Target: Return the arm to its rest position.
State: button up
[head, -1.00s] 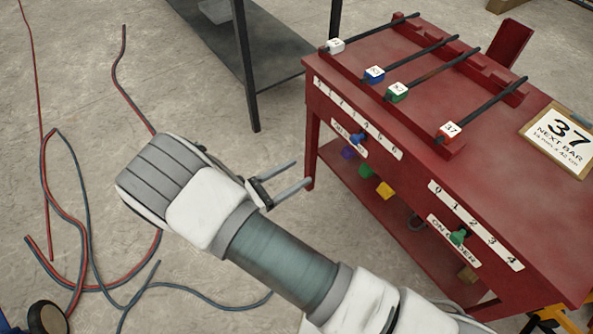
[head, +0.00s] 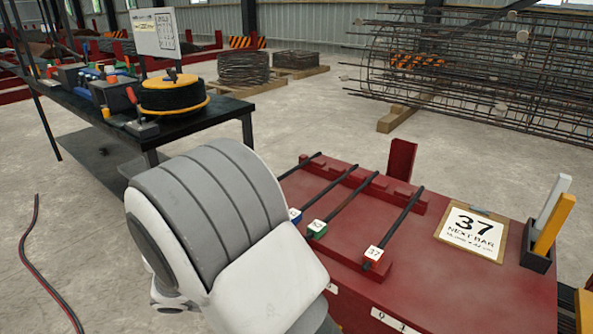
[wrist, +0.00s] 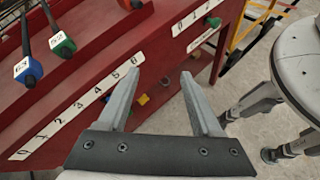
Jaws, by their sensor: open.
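My gripper (wrist: 155,100) shows in the wrist view, with its two grey fingers apart and nothing between them. It points at the side of the red bench (wrist: 75,75), near the numbered strip (wrist: 80,112). In the head view my arm's white and grey wrist is large in the middle, in front of the left end of the red bench (head: 420,295). It hides the gripper fingers there. Bars with tagged ends lie on the bench rack, with a blue tag (head: 295,215), a green tag (head: 316,229) and a white-and-red tag (head: 373,254).
A "37 NEXT BAR" sign (head: 472,232) and a holder with a yellow and a grey piece (head: 538,248) are on the bench. A dark table (head: 210,112) with a cable reel (head: 172,95) stands at the left. A rebar cage (head: 470,75) lies behind. Open floor lies between.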

jog(key=s+d+r+m+t+y, duration=0.1)
jog(key=s+d+r+m+y, duration=0.55)
jog(key=d+r+m, duration=0.2)
jog(key=s+d+r+m+y, duration=0.5)
jog(key=s+d+r+m, duration=0.2)
jog(key=r+m, duration=0.25)
notch_tip(320, 180, up, 20)
jog(key=p, duration=2)
jog(key=shift+w+d+r+t, duration=0.15)
jog(key=shift+t, duration=0.15)
